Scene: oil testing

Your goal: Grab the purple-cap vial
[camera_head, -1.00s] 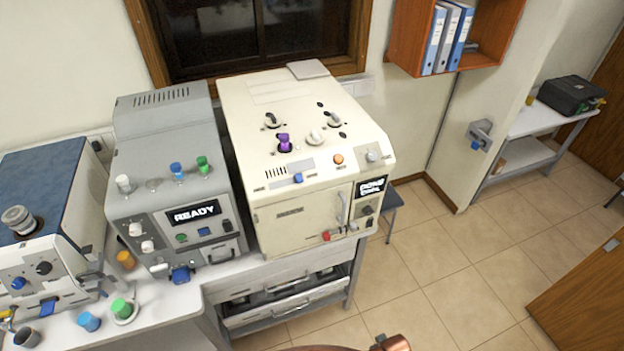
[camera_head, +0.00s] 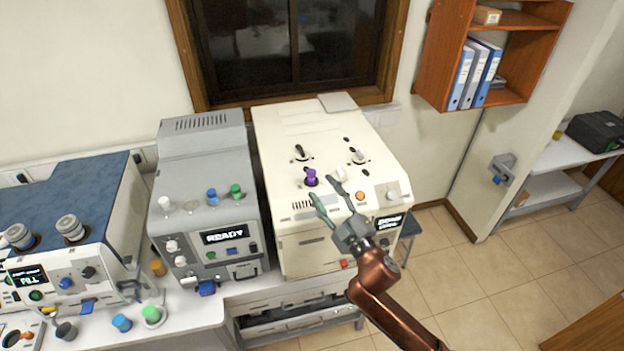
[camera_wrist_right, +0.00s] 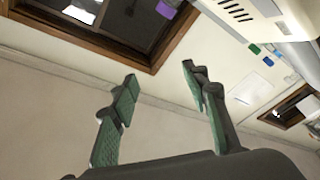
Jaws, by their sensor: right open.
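The purple-cap vial (camera_head: 311,177) stands upright in the top of the cream machine (camera_head: 290,125). My right gripper (camera_head: 323,188) is open and empty, with its green-padded fingers over the front part of the machine's top, close to the vial on its near right side. In the head view I cannot tell whether a finger touches the vial. In the right wrist view the open fingers (camera_wrist_right: 160,72) have nothing between them. A purple patch (camera_wrist_right: 166,9) at that view's top edge looks like the cap. My left gripper is not in view.
White-topped knobs (camera_head: 358,156) and an orange button (camera_head: 360,196) are near my right gripper on the machine's top. A grey machine (camera_head: 200,150) with a READY screen stands to the left. Blue (camera_head: 121,323) and green (camera_head: 152,314) caps are on the bench. A wall shelf (camera_head: 520,60) hangs at the right.

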